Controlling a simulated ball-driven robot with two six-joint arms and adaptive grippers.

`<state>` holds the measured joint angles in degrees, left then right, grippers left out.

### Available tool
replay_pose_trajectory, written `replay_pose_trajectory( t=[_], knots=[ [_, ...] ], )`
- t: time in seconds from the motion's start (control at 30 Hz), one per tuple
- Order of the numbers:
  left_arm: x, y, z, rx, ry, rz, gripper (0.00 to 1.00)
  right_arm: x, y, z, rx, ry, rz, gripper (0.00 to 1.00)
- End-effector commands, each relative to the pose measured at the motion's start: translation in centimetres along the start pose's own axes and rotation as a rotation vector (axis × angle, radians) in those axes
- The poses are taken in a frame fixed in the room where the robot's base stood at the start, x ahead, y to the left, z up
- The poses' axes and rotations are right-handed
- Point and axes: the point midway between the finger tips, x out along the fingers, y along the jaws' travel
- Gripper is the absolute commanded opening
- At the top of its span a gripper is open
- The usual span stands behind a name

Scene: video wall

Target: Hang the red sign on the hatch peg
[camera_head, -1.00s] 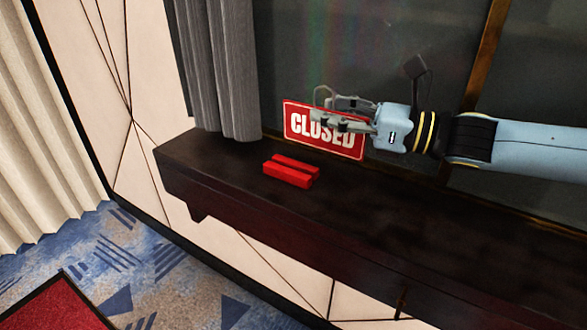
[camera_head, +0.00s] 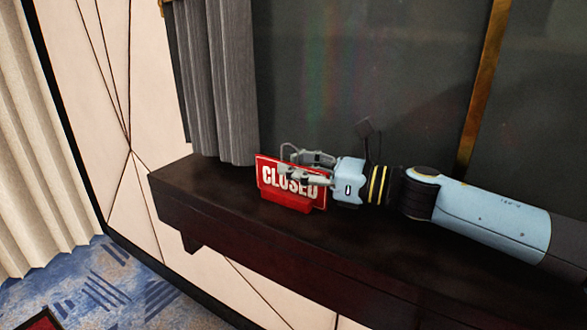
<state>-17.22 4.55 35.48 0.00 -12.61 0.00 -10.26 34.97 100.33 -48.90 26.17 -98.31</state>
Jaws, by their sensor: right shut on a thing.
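The red sign (camera_head: 268,168) has a white border and white letters reading CLOSED, partly covered by fingers. My right gripper (camera_head: 302,170) reaches in from the right and is shut on the sign's upper right part. The sign is upright, with its lower edge at a red block-like stand (camera_head: 290,202) on the dark ledge. I cannot tell whether the sign sits in the stand's slot or just in front of or above it. No hatch peg can be made out. My left gripper is out of view.
The dark ledge (camera_head: 215,212) runs along a dark glass pane (camera_head: 420,70). A grey curtain (camera_head: 215,80) hangs just behind and left of the sign. A brass strip (camera_head: 482,85) divides the glass. The ledge's left end is clear.

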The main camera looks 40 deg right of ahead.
Motion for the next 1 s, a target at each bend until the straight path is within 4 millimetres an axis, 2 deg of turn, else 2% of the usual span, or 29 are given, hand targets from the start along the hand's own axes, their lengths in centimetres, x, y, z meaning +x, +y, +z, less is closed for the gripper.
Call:
replay_pose_trajectory(
  t=[0.33, 0.4, 0.6, 1.0],
  knots=[
    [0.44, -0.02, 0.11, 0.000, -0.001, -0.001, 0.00, -0.01, 0.00, -0.39, -0.001, 0.000, 0.001, 0.00],
    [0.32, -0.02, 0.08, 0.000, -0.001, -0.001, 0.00, -0.02, -0.01, -0.28, -0.001, 0.000, 0.000, 0.13],
    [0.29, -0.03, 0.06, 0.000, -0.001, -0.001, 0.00, -0.02, -0.01, -0.24, -0.001, 0.000, 0.000, 0.39],
    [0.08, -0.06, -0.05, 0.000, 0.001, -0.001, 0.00, -0.39, -0.03, -0.02, -0.002, 0.001, 0.001, 0.40]
  ],
)
